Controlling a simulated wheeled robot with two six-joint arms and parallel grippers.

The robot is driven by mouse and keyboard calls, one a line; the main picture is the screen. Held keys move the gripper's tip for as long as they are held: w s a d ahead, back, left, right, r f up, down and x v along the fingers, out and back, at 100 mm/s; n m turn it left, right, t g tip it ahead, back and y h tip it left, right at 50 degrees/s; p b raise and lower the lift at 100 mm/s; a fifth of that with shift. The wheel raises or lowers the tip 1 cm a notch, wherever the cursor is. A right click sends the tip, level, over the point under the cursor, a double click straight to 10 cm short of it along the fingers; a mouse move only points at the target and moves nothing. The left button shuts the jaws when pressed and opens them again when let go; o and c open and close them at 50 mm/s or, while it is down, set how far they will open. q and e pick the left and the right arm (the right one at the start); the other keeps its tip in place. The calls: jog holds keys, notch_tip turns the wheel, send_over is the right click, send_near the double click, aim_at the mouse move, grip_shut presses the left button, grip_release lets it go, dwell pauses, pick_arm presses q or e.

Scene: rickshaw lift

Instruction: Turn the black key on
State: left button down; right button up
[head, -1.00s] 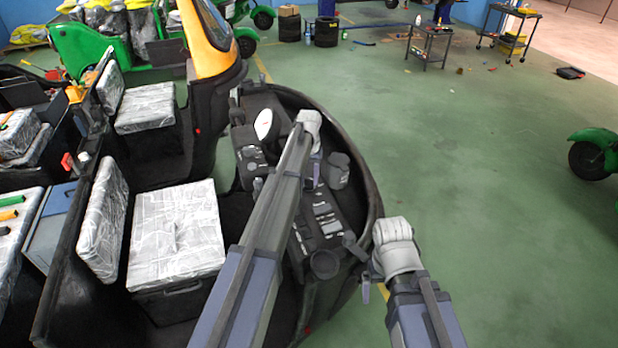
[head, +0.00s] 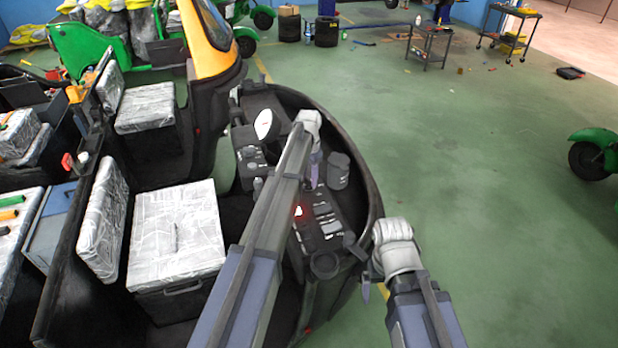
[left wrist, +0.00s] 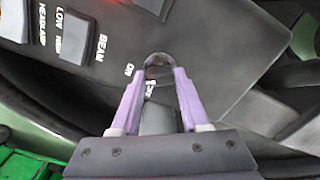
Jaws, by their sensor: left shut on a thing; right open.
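The black key (left wrist: 158,63) is in the left wrist view, between the purple fingertips of my left gripper (left wrist: 159,76). The fingers are shut on it, and little of its shape shows. A white "ON" mark is on the dark panel just left of the fingertips; a second mark is partly hidden by them. In the head view my left gripper (head: 316,168) reaches down onto the dashboard, and the key cannot be made out there. My right gripper (head: 374,282) is open beside the outer edge of the rickshaw's front, away from the key.
The black dashboard (head: 329,228) carries switches, a red light (head: 298,211) and a round cup-like holder (head: 338,170). The curved front shell (head: 374,190) rims it. A plastic-wrapped seat (head: 176,230) is at left. Green floor at right is mostly clear.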

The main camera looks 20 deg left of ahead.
aim_at(309, 178)
pick_arm(q)
jog(key=shift+c, duration=2)
grip_release()
notch_tip(309, 178, up, 8)
jog(key=p, duration=0.8)
jog(key=shift+f, duration=0.1)
jog(key=shift+f, duration=0.1)
notch_tip(309, 178, down, 8)
jog(key=b, duration=0.8)
